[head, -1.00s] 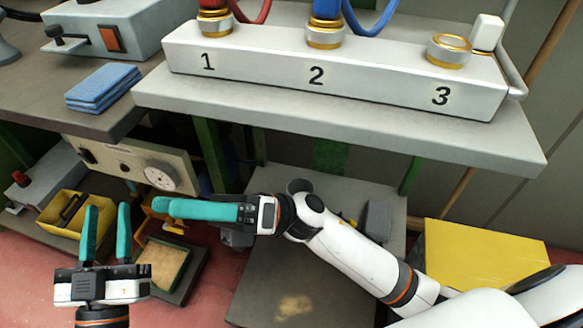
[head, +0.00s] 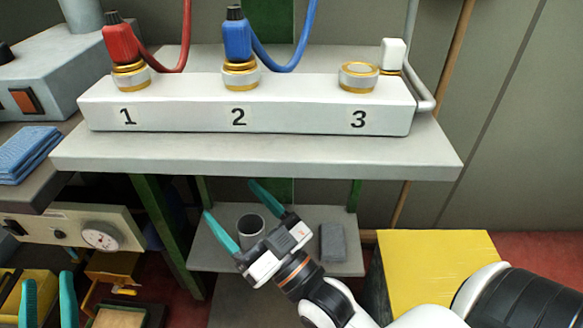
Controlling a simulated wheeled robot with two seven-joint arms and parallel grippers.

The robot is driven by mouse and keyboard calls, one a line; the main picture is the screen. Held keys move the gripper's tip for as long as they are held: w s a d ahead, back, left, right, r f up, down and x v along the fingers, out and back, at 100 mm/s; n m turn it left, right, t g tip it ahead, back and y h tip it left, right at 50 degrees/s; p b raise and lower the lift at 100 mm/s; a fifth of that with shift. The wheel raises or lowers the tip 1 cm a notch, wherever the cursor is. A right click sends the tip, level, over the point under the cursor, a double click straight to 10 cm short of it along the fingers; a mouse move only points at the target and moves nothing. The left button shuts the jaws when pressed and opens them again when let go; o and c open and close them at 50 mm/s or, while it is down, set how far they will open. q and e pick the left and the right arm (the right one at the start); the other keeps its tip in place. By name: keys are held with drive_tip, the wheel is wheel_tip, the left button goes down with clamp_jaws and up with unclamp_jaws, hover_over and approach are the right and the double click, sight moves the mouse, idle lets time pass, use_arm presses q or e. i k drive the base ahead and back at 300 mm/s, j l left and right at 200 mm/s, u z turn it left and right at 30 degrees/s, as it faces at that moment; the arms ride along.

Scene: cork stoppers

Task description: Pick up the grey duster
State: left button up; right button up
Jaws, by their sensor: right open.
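The grey duster (head: 333,243) appears to be the small dark grey block on the right part of the low shelf under the bench. My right gripper (head: 234,209) is open and empty, its teal fingers spread in front of the shelf, up and to the left of the duster and apart from it. My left gripper (head: 48,299) is at the bottom left corner with its two teal fingers apart and nothing seen between them; its body is cut off by the frame.
A grey cup (head: 251,226) stands on the low shelf (head: 293,262) behind my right gripper. The bench (head: 270,153) with its numbered white block overhangs the shelf. A yellow-topped box (head: 437,262) stands to the right. A blue folded cloth (head: 26,150) lies at left.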

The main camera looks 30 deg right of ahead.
sight(333, 246)
drive_tip(key=z, duration=1.4)
